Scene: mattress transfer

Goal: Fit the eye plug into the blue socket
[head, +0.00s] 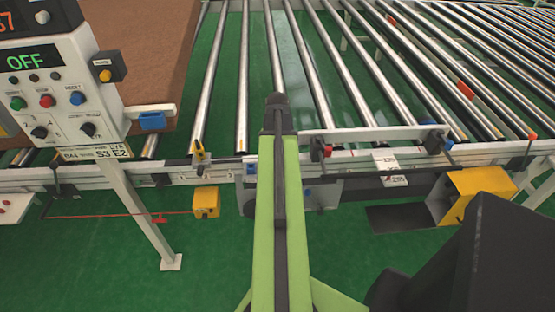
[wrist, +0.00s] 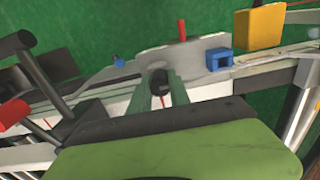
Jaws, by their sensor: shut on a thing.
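My gripper (wrist: 161,86) shows in the wrist view, its two greenish fingers shut on a small dark rounded piece, which looks like the eye plug (wrist: 159,80). Much of the piece is hidden between the fingers. The blue socket (wrist: 218,60) is a small blue block with a recess, fixed at the rail edge to the right of the fingers and apart from them. In the head view, a blue block (head: 250,168) just left of my green arm seems to be the same socket. The fingers and the plug are hidden by my arm there.
A yellow box (wrist: 259,27) is close beside the socket; it also shows in the head view (head: 206,202). A red rod (wrist: 182,30) stands near the fingers. The roller conveyor (head: 320,60) lies beyond the rail. A control panel (head: 55,85) stands at left.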

